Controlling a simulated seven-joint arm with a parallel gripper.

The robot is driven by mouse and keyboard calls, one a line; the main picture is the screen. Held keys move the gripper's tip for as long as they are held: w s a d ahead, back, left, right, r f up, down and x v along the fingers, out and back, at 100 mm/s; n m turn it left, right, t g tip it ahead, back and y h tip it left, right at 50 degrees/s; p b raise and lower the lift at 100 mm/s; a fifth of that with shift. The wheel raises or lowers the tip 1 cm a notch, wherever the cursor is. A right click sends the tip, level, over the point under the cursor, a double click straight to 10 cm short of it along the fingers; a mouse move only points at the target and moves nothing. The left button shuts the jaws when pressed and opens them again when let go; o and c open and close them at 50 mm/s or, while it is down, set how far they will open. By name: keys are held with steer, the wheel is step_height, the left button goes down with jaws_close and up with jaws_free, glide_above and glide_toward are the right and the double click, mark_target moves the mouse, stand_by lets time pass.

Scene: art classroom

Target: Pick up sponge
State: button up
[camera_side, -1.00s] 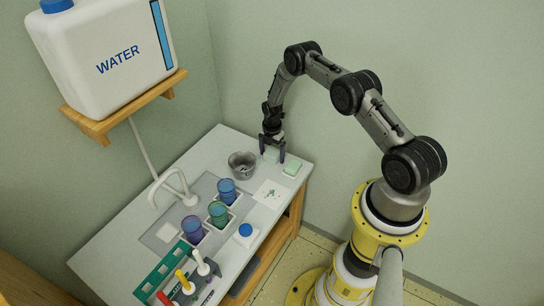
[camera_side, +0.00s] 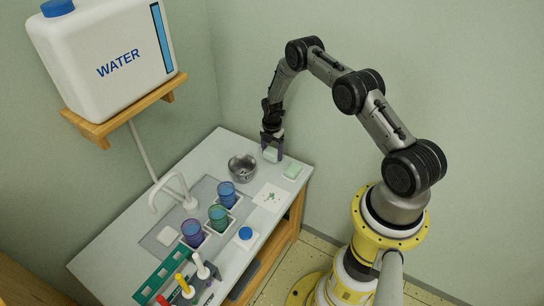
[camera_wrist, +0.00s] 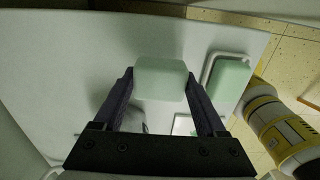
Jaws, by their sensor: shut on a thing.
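My gripper (camera_side: 271,155) is at the back right of the worktop, with its fingers down on either side of a pale green sponge (camera_side: 269,153). In the wrist view the fingers (camera_wrist: 160,85) press on the two sides of the sponge (camera_wrist: 160,77). The sponge is a rounded block and sits level between the fingertips. I cannot tell whether its underside touches the worktop. A second pale green block (camera_side: 292,170) lies just to the right, and in the wrist view it rests in a white dish (camera_wrist: 208,66).
A grey bowl (camera_side: 242,168) stands left of my gripper. A paint-marked white sheet (camera_side: 270,196) lies in front. Blue, green and purple cups (camera_side: 218,215) stand further forward by a tap (camera_side: 172,184). A wall is close behind; the worktop's right edge is near.

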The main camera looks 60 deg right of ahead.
steer(key=s+a+r, duration=0.6)
steer(key=s+r, duration=0.4)
steer(key=s, duration=0.2)
steer(key=shift+s+a, duration=0.25)
steer(key=shift+r, duration=0.1)
